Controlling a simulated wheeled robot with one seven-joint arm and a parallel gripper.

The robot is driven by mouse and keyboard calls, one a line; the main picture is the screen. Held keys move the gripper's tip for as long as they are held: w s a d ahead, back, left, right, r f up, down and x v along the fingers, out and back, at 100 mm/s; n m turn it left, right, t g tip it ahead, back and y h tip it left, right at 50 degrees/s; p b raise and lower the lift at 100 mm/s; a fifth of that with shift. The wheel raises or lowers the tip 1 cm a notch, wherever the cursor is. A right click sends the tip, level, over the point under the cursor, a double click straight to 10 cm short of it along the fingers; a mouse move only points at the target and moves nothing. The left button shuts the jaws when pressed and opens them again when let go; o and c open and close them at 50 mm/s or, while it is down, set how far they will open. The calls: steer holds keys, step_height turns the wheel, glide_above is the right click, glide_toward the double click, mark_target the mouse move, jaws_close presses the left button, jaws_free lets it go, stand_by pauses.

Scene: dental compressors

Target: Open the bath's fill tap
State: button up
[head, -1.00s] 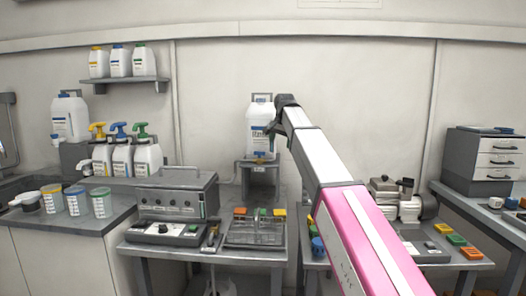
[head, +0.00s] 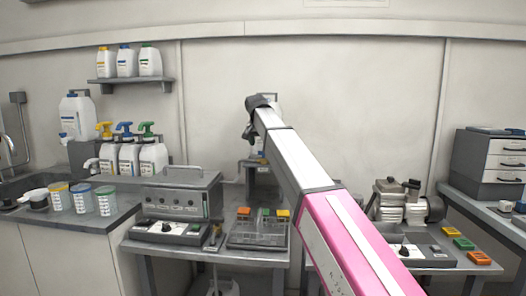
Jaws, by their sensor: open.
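The bath, a grey metal box with a front panel of knobs and a top handle (head: 180,192), stands on the middle bench. A large white container (head: 272,99) stands behind and to its right on a small grey stand (head: 262,163). Most of the container is hidden behind my arm. A small blue and yellow detail shows at the container's base, where a tap may be; I cannot make out its handle or setting. My gripper (head: 249,133) is open, pointing down in front of the container. I cannot tell whether it touches anything.
A rack with coloured blocks (head: 260,228) sits right of the bath. A compressor (head: 402,205) stands on the right bench.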

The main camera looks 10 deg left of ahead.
steer(key=shift+x, duration=2.2)
steer(key=c, duration=0.9)
